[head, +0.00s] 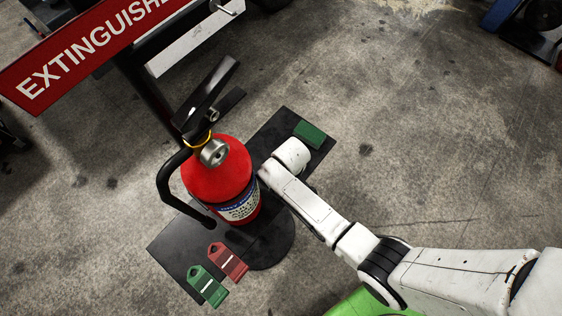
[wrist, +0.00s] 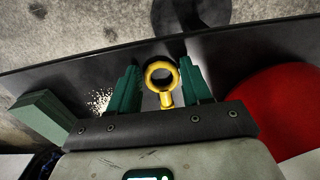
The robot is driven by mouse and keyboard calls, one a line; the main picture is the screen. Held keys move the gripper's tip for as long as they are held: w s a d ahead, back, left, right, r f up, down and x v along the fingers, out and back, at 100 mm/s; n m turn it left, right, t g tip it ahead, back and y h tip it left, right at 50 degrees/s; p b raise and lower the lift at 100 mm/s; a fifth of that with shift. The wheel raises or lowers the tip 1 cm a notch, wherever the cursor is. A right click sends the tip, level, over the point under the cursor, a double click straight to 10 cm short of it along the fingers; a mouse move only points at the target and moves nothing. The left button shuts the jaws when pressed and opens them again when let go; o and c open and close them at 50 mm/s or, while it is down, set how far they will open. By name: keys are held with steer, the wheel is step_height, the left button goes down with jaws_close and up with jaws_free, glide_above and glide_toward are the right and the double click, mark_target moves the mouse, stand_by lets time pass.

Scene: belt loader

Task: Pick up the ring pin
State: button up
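The golden ring pin (wrist: 166,97) shows in the wrist view, its round loop away from the palm and its stem toward it. My gripper (wrist: 160,78) has its two green fingers on either side of the loop. The fingers stand apart, with the loop nearly filling the gap, and I cannot tell whether they press on it. The end of the stem is hidden by the dark palm bar. In the head view my white wrist covers the fingers and the pin beside the extinguisher.
The red extinguisher (head: 215,177) stands on a black plate (head: 180,250), close to my wrist. A green block (head: 309,134) lies at the plate's far end. A red tag (head: 229,262) and a green tag (head: 207,286) lie at its near end. Bare concrete floor is at the right.

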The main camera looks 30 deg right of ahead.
steer(key=c, duration=0.6)
steer(key=shift+r, duration=0.15)
steer(key=shift+r, duration=0.65)
steer(key=s+a+r, duration=0.4)
steer(key=s+r, duration=0.7)
steer(key=s, duration=0.2)
steer(key=shift+s+a+r, duration=0.15)
steer(key=shift+a+r, duration=0.05)
